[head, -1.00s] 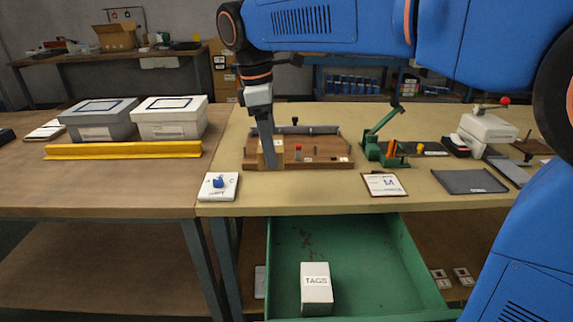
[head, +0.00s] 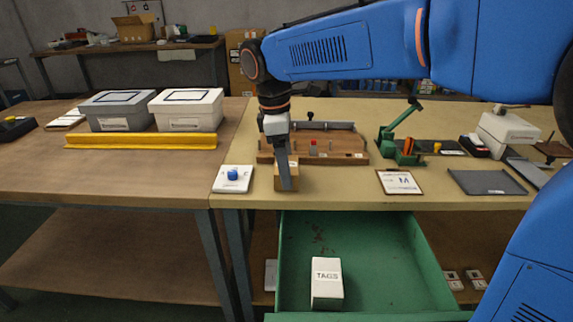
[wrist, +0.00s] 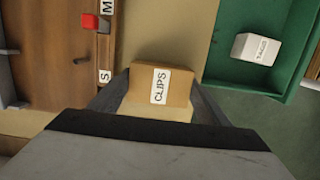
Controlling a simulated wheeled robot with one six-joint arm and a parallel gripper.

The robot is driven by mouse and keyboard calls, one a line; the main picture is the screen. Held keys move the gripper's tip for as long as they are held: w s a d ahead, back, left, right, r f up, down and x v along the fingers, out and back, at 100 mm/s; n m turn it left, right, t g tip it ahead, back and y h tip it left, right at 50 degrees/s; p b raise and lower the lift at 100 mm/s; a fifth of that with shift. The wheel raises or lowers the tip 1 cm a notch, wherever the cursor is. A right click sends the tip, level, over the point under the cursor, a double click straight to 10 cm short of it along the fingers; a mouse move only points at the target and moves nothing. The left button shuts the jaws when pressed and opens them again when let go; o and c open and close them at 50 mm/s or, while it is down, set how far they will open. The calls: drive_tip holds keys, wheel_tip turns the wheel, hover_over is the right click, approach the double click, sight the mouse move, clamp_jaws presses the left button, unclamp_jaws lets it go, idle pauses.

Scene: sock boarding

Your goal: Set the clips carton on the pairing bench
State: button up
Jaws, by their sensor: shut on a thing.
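The clips carton (head: 294,178) is a small tan box with a white CLIPS label. It is between the fingers of my gripper (head: 287,180), near the front edge of the tan-topped bench (head: 340,196). The wrist view shows the carton (wrist: 174,86) label up, with a finger of my gripper (wrist: 160,100) on either side. One finger hides part of it in the head view. I cannot tell whether its underside touches the bench top. A brown-topped bench (head: 120,180) stands to the left.
An open green drawer (head: 380,250) holds a white TAGS box (head: 327,284). A wooden board (head: 340,150) lies behind the carton. A white card with a blue knob (head: 233,179) is at left, a clipboard (head: 398,182) at right. A yellow rail (head: 140,141) fronts two lidded boxes.

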drive_tip(key=o, duration=1.2)
drive_tip(key=r, duration=0.4)
drive_tip(key=a+r, duration=0.1)
drive_tip(key=r, duration=0.7)
drive_tip(key=shift+a, duration=0.4)
drive_tip(key=s+d+f+m+t+y, duration=0.1)
drive_tip(key=s+d+f+m, duration=0.25)
drive_tip(key=d, duration=0.65)
drive_tip(key=s+d+f+m+t+y, duration=0.1)
drive_tip(key=s+d+f+m, duration=0.3)
drive_tip(key=d, duration=0.5)
drive_tip(key=s+d+f+m+t, duration=0.1)
drive_tip(key=s+d+f+m, duration=0.2)
drive_tip(key=s+f, duration=0.1)
drive_tip(key=s+d+f+m+t, duration=0.1)
drive_tip(key=s+d+f+m, duration=0.2)
drive_tip(key=s+d+f, duration=0.1)
drive_tip(key=s+d+f+m, duration=0.4)
drive_tip(key=s+f, duration=0.1)
drive_tip(key=shift+s+d+t, duration=0.1)
drive_tip(key=shift+d+t, duration=0.05)
drive_tip(key=shift+t, duration=0.25)
